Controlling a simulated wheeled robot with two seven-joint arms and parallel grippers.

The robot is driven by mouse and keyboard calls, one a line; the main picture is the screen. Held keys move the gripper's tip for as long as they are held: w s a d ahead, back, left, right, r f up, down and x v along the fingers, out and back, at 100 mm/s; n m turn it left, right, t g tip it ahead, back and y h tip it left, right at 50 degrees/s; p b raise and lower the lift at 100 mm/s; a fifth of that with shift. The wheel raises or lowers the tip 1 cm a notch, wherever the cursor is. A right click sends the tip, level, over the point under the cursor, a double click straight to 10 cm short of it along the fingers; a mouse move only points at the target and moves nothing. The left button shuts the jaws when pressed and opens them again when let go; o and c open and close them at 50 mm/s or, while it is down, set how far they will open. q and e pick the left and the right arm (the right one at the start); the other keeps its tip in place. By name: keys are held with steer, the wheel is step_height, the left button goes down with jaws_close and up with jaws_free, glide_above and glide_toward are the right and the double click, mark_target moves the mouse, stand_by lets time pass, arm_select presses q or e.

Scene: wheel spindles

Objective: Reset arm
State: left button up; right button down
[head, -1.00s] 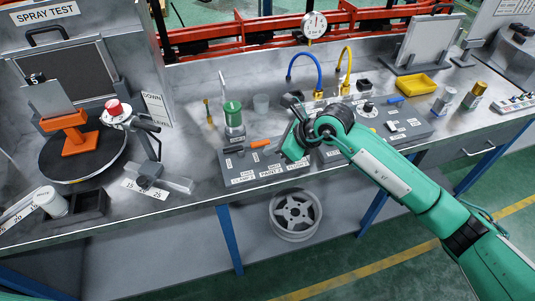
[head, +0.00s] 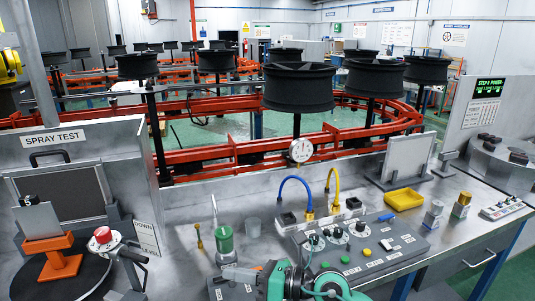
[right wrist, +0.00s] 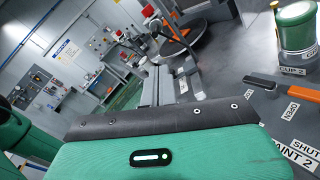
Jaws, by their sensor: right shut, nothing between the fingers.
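My right arm comes in at the bottom of the head view, green with dark joints. The fingers are hard to make out; the gripper appears shut and empty. My left gripper is in neither view.
The spray booth (head: 80,150) with an orange stand (head: 60,262) and red button (head: 103,235) is at left.

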steer(key=w+d+r+m+t+h, duration=0.1)
steer(key=d+r+m+t+h, duration=0.2)
steer(key=d+m+t, duration=0.6)
steer(key=w+d+r+m+t+h, duration=0.1)
steer(key=d+r+m+t+h, duration=0.15)
steer(key=m+t, duration=0.75)
steer(key=s+d+f+m+g+h, duration=0.35)
steer(key=d+f+m+h, duration=0.4)
steer(key=m, duration=0.25)
steer(key=s+d+f+m+g+h, duration=0.2)
steer(key=d+f+m+g+h, duration=0.35)
steer(key=d+f+m, duration=0.35)
steer(key=s+d+f+m+g+y, duration=0.1)
steer(key=s+f+m+g, duration=0.2)
steer(key=s+f+g, duration=0.5)
steer(key=s+f+m+g+y, duration=0.1)
steer(key=s+f+m+g, duration=0.3)
steer(key=s, duration=0.9)
step_height(320, 180, down, 32)
steer(key=n, duration=0.1)
steer(key=s+d+f, duration=0.1)
steer(key=s+f, duration=0.8)
steer(key=s+d+f, duration=0.2)
steer(key=s+f, duration=0.8)
steer(key=shift+s+d+n+g+h+p, duration=0.2)
steer(key=shift+d+n+g+h+p, duration=0.1)
steer(key=shift+h, duration=0.05)
